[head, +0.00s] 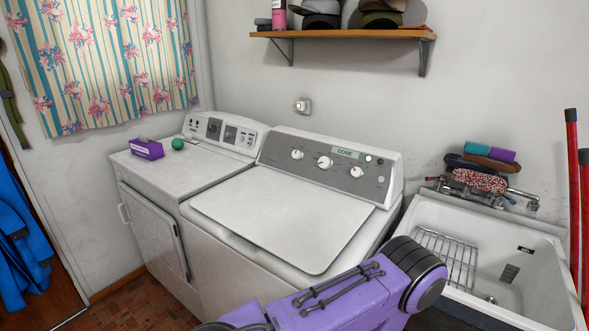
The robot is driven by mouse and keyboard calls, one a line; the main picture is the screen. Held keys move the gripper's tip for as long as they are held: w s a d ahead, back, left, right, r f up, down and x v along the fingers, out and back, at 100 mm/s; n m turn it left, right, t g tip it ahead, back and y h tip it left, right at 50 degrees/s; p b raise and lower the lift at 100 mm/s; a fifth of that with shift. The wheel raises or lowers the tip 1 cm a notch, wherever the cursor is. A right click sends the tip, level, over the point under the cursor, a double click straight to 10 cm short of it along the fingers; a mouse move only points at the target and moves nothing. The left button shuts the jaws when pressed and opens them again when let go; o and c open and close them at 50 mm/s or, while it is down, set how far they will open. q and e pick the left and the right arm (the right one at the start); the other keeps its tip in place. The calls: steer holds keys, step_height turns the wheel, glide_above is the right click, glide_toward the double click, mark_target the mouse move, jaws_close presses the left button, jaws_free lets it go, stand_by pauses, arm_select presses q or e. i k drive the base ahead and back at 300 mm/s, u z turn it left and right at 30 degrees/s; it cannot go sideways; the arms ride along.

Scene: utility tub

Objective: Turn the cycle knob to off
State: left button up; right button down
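The washer (285,222) has a grey control panel (335,185) along its back with three white knobs. The left knob is at the panel's left end (297,154), the larger middle knob (324,162) is beside it, and the right knob (357,172) is further right. Which one is the cycle knob, and where its pointer stands, is too small to tell. A purple arm link of mine crosses the bottom, in front of the washer. Neither gripper shows.
The washer lid is shut and bare. A dryer (155,225) stands to the left with a purple box (147,149) and green ball (178,144) on top. A white utility tub (540,245) with a wire rack (446,256) stands right. A wooden shelf (345,34) hangs above.

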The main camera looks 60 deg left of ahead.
mark_target(325, 163)
steer(key=k, duration=0.15)
steer(key=u, duration=1.15)
